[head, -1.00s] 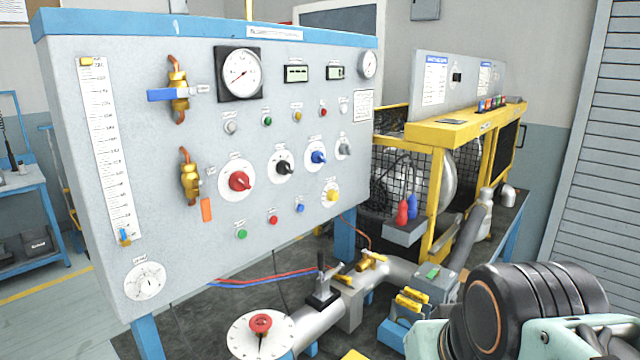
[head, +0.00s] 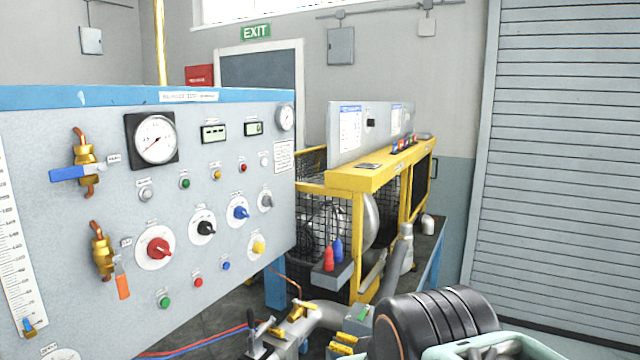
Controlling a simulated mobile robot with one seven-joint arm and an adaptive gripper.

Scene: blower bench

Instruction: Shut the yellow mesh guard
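The yellow-framed cage (head: 358,245) stands behind the right end of the grey control panel. Black mesh (head: 318,222) fills its near side, and a round silver blower housing shows through and beside it. Part of the cage is hidden by the panel. I cannot tell from here which mesh part is the hinged guard or how far it is open. My arm shows at the bottom right, but my gripper is out of view.
The grey control panel (head: 100,290) with gauges, knobs and valves fills the left. Pipes with yellow clamps (head: 300,310) run below the cage. Red and blue bottles (head: 328,258) sit on a grey ledge. A roller shutter (head: 570,180) stands at right.

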